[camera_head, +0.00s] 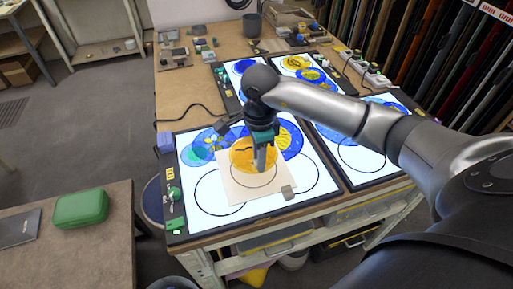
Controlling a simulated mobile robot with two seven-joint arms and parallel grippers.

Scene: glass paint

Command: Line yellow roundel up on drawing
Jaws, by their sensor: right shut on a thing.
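The yellow roundel (243,156), with dark painted marks, is at the middle of the near-left light table. My right gripper (262,166) reaches down over it and is shut on its right part, which the fingers partly hide. The drawing is a cream paper sheet (235,194) with a dark circle outline on the lit panel. The roundel overlaps the upper part of that circle, and the lower arc shows below it. I cannot tell whether the roundel touches the paper or is just above it. My left gripper is not in view.
Blue roundels (288,139) and a blue-green roundel (202,148) lie behind on the lit panel (292,215). A small grey block (288,192) sits at the sheet's right corner. Other light tables stand behind and right. A green case (81,209) is on a separate table at left.

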